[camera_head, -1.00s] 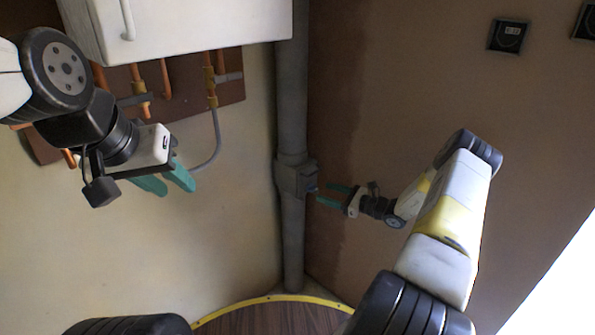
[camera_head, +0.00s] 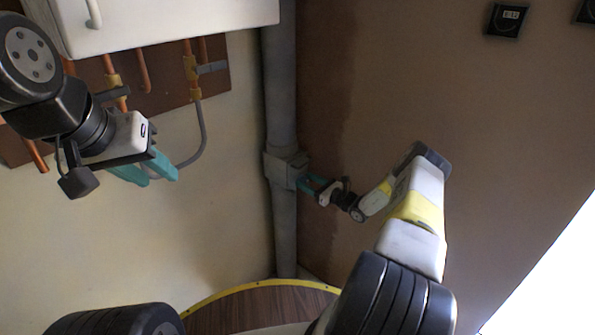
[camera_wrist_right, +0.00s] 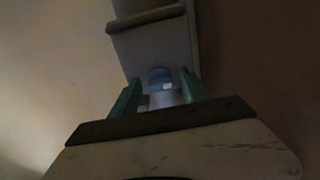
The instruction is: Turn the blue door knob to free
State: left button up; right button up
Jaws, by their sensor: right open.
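The blue knob (camera_wrist_right: 160,77) shows in the right wrist view on a pale round mount. It sits at the grey box (camera_head: 287,168) on the vertical pipe in the corner. My right gripper (camera_wrist_right: 158,92) is open, with one green finger on each side of the knob and mount; I cannot tell whether they touch. In the head view my right gripper (camera_head: 308,185) is at the right side of the box, and the knob is hard to make out there. My left gripper (camera_head: 148,172) is open and empty at the left, in front of the wall.
A white cabinet (camera_head: 165,22) hangs at the upper left above copper pipes (camera_head: 143,72) on a brown board. The grey pipe (camera_head: 281,80) runs down the corner. A round wooden surface (camera_head: 255,305) with a yellow edge is below. A small black display (camera_head: 506,20) is on the right wall.

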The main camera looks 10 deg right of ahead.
grip_shut()
jog(key=shift+n, duration=0.3)
jog(key=n, duration=0.3)
jog(key=shift+s+n, duration=0.1)
jog(key=shift+n, duration=0.3)
jog(key=n, duration=0.4)
jog(key=shift+a+f, duration=0.1)
jog(key=n, duration=0.5)
jog(key=shift+s+f, duration=0.1)
jog(key=shift+a+f+n, duration=0.1)
jog(key=shift+n, duration=2.1)
